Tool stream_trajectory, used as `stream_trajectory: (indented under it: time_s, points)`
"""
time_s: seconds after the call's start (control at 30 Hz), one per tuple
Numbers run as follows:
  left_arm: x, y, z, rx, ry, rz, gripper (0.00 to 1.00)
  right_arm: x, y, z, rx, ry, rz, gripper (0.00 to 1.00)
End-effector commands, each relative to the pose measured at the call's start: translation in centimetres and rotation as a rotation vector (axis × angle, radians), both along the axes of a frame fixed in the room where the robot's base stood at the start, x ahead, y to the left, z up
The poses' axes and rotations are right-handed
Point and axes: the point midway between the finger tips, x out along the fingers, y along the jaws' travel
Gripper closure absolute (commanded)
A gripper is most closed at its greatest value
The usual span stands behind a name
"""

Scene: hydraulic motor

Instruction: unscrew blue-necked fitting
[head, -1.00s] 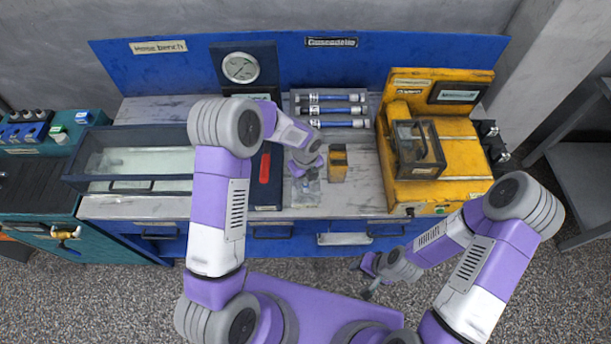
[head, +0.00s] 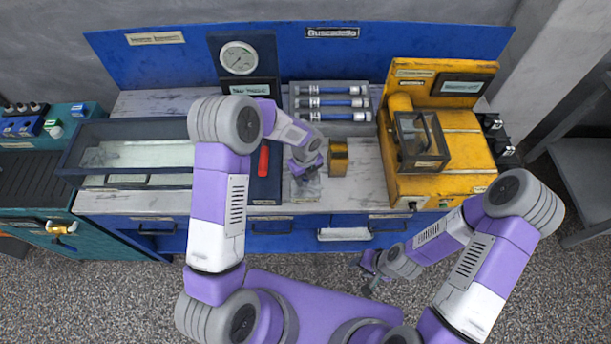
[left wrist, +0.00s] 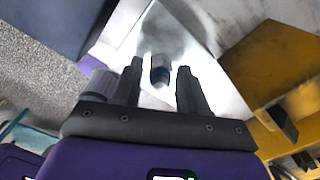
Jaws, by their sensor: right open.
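The blue-necked fitting (left wrist: 160,72) shows in the left wrist view as a pale grey end with a blue band. It lies between the two fingers of my left gripper (left wrist: 162,90), with a gap on each side. The left gripper is open and points down at the bench in the head view (head: 305,180). There, the gripper hides the fitting. A pale, clear-looking block (head: 309,190) shows just under the gripper. My right gripper (head: 373,285) is open and empty, low in front of the bench.
A yellow block (head: 338,158) stands right of the left gripper. A yellow machine (head: 440,150) is further right. A dark panel with a red handle (head: 264,160) is to the left, beside a long tray (head: 75,160). A rack of blue-ended tubes (head: 360,128) lies behind.

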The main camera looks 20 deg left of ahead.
Motion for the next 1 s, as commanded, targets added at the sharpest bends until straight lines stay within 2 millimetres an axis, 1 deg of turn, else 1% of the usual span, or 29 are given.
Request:
stream_trajectory:
  time_s: [0.03, 0.2, 0.27, 0.37, 0.43, 0.6, 0.7, 0.8, 1.0]
  points:
    - [0.0, 0.0, 0.0, 0.000, 0.000, 0.000, 0.66, 0.0, 0.0, 0.0, 0.000, 0.000, 0.000, 0.57]
    - [0.0, 0.0, 0.0, 0.000, 0.000, 0.000, 0.92, 0.0, 0.0, 0.0, 0.000, 0.000, 0.000, 0.57]
    - [0.0, 0.0, 0.0, 0.000, 0.000, 0.000, 1.00, 0.0, 0.0, 0.0, 0.000, 0.000, 0.000, 0.57]
    - [0.0, 0.0, 0.0, 0.000, -0.001, 0.021, 1.00, 0.0, 0.0, -0.2, 0.000, 0.000, 0.000, 0.57]
    - [0.0, 0.0, -0.1, 0.000, -0.001, 0.087, 1.00, 0.0, 0.0, -0.6, 0.000, 0.000, 0.000, 0.57]
    - [0.1, 0.0, -0.1, 0.000, -0.003, 0.340, 1.00, 0.0, 0.0, -1.7, 0.000, 0.000, 0.000, 0.57]
    - [0.0, 0.0, 0.0, 0.000, -0.001, 0.451, 1.00, 0.0, 0.0, -2.0, 0.000, 0.000, 0.000, 0.57]
    - [0.0, 0.0, 0.1, 0.000, -0.001, 0.499, 1.00, 0.0, 0.0, -2.1, 0.000, 0.000, 0.000, 0.57]
    - [0.0, 0.0, 0.1, 0.000, 0.000, 0.503, 1.00, 0.0, 0.0, -2.0, 0.000, 0.000, 0.000, 0.57]
